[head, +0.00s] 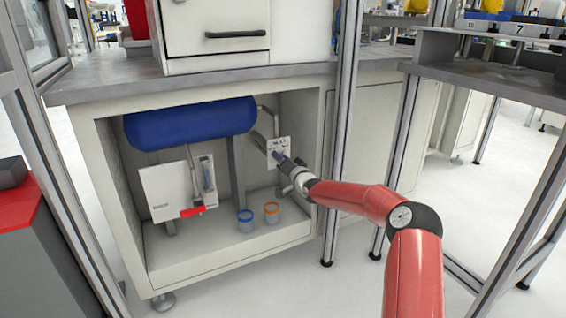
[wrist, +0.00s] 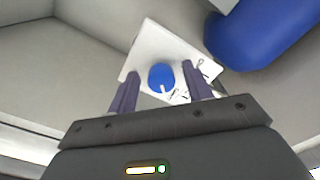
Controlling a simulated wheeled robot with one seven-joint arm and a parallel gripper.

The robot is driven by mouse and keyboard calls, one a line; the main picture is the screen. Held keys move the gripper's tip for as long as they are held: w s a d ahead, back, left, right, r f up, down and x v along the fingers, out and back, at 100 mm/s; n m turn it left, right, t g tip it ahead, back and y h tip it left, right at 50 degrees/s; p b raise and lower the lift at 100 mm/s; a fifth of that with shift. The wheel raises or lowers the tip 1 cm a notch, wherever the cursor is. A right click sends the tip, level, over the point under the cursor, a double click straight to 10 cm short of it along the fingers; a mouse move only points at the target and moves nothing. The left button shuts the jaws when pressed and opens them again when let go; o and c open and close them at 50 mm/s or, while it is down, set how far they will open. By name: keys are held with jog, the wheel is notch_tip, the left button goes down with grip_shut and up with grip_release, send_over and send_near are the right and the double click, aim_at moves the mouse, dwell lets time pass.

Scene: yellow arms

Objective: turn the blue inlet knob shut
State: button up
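The blue inlet knob (wrist: 161,77) is round, with a small white mark, and sits on a white plate (wrist: 150,48) in the wrist view. In the head view the white plate (head: 284,146) is on the right inside the open cabinet, and my gripper hides the knob. My gripper (head: 277,156) reaches into the cabinet close to the plate. In the wrist view my gripper (wrist: 160,80) is open, its two dark fingers on either side of the knob with gaps showing. I cannot tell how deep the fingertips reach around it.
A blue tank (head: 190,122) hangs under the cabinet top; it shows at upper right in the wrist view (wrist: 265,30). A white panel (head: 178,190) with a red lever (head: 193,211) stands left. Two small cups, blue-rimmed (head: 246,222) and orange-rimmed (head: 272,212), stand on the cabinet floor.

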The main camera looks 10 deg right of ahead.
jog(key=v, duration=0.7)
jog(key=shift+s+d, duration=0.15)
jog(key=shift+s, duration=0.2)
